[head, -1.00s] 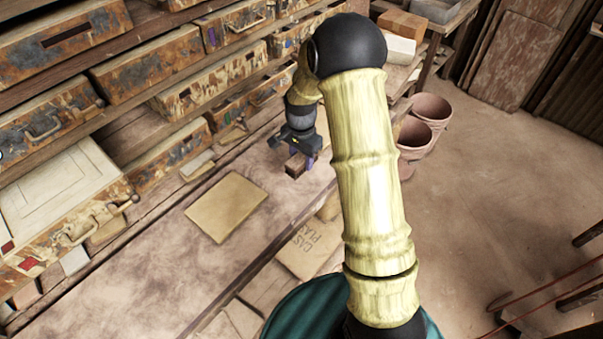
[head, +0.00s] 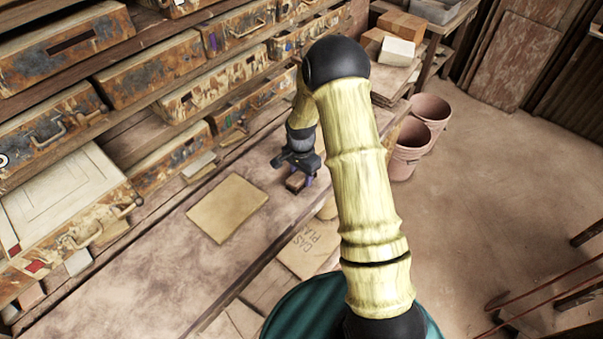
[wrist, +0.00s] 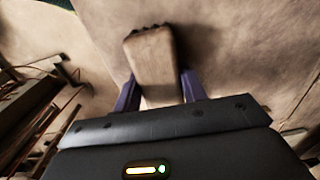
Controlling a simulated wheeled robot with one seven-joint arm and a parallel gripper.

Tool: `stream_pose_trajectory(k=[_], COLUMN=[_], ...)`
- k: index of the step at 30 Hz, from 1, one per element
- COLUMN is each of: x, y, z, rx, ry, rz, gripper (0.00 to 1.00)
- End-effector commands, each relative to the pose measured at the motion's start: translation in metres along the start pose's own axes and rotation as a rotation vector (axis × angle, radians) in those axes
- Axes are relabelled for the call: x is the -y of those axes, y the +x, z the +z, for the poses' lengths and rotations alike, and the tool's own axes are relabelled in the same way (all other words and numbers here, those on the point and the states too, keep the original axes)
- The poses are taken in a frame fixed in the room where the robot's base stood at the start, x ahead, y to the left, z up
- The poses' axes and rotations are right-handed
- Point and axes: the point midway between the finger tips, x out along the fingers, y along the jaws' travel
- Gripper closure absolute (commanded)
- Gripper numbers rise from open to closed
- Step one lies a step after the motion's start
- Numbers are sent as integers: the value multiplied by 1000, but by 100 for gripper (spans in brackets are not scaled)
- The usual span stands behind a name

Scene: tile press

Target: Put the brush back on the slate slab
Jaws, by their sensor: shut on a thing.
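The brush (head: 296,181) is a small brown wooden block held between the fingers of my gripper (head: 303,178). In the wrist view the brush (wrist: 153,62) sticks out past my gripper's purple fingers (wrist: 160,92), with dark bristle tufts at its far end. My gripper is shut on it, low over the bench; I cannot tell whether the brush touches the surface. A flat square tan slab (head: 228,208) lies bare on the bench, left of and nearer than my gripper. It is the only slab I can make out, and it looks tan rather than slate grey.
Rusty metal drawers (head: 150,70) line the shelves behind the bench (head: 150,270). A cream panel (head: 65,200) lies at the left. Terracotta pots (head: 410,145) stand on the floor to the right. The bench around the slab is mostly clear.

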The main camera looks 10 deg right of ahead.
Motion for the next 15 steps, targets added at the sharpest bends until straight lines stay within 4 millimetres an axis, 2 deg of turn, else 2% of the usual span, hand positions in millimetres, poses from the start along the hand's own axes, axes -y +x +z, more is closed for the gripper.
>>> stream_pose_trajectory(k=[7, 8, 10, 15], x=[0, 0, 0, 0], y=[4, 3, 2, 2], z=[0, 0, 0, 0], rx=[0, 0, 0, 0], ry=[0, 0, 0, 0], rz=[0, 0, 0, 0], gripper=[83, 53, 39, 37])
